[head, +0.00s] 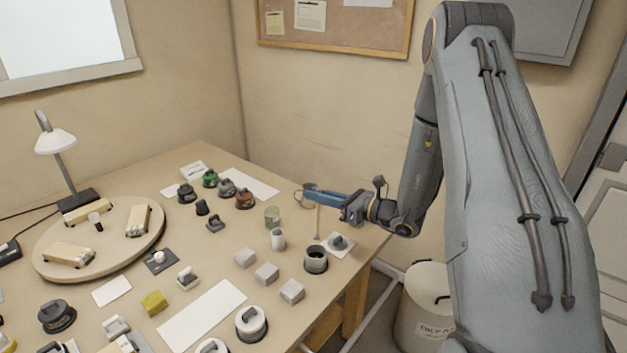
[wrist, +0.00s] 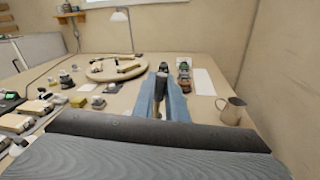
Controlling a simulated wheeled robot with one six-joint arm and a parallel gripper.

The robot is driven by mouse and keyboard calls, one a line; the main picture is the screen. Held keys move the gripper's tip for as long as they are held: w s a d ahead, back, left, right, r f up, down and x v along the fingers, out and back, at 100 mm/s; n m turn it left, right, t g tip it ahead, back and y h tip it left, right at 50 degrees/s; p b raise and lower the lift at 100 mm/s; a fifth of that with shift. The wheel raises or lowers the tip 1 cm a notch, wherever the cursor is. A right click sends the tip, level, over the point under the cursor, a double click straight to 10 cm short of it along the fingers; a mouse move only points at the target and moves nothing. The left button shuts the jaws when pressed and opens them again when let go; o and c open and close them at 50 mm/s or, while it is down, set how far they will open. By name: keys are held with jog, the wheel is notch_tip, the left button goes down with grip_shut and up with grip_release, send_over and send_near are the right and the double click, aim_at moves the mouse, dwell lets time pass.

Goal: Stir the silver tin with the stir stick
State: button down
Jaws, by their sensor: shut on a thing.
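My gripper (head: 308,192) is shut on the stir stick, above the bench near its far right edge. In the wrist view the stick (wrist: 157,108) has a dark top between the blue fingers (wrist: 164,100); in the head view its thin tan shaft (head: 318,222) hangs down. Several tin-like vessels stand near: a pale grey one (head: 278,240), a greenish one (head: 272,216) and a dark one with dark contents (head: 316,262). A metallic vessel with a handle (wrist: 230,114) is right of the fingers in the wrist view. I cannot tell for certain which is the silver tin.
Grey blocks (head: 266,273) lie left of the dark vessel. A small dark-knobbed item on a white card (head: 338,245) is beside it. Coloured lidded items (head: 227,187) stand farther back. A round board (head: 50,245) and a lamp (head: 56,140) are at left.

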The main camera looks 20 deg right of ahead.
aim_at(317, 224)
jog(key=shift+w, duration=0.2)
jog(key=shift+f+b, duration=3.5)
jog(key=shift+f, duration=2)
jog(key=shift+a, duration=0.1)
